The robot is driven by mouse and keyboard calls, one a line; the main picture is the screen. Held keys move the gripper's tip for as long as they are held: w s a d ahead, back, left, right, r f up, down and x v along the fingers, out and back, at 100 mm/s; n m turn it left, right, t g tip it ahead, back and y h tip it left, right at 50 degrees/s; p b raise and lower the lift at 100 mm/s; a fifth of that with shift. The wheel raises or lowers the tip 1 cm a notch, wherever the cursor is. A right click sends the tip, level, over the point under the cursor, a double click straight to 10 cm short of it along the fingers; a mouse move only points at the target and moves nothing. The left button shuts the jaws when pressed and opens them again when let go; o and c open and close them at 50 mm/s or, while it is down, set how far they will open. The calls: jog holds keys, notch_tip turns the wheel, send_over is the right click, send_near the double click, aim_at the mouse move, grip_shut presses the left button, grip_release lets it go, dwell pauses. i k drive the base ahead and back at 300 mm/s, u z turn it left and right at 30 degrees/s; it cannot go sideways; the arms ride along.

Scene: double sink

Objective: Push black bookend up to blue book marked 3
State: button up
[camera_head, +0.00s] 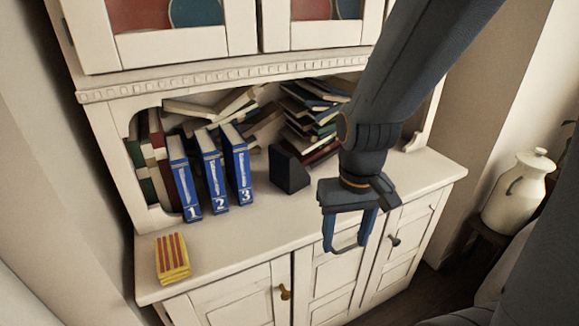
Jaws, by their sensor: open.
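The black bookend (289,170) stands on the cabinet's counter, to the right of the blue books, with a clear gap between it and the blue book marked 3 (240,172). The blue books marked 2 (213,178) and 1 (184,185) stand upright to the left of book 3, with small gaps between them at the front. My gripper (346,247) is open and empty. It points down to the right of the bookend and nearer the camera, apart from it, around the counter's front edge. Its exact height above the counter is hard to tell.
A yellow and red striped block (172,258) sits at the counter's front left. Piled books (312,118) stand behind the bookend. The counter (235,240) is clear in front of the blue books. A white jug (518,195) stands on a stool at right.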

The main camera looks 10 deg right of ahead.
aim_at(287, 172)
jog(key=z, duration=1.05)
jog(key=k, duration=0.7)
jog(key=u, duration=0.95)
jog(key=i, duration=0.5)
jog(key=u, duration=0.05)
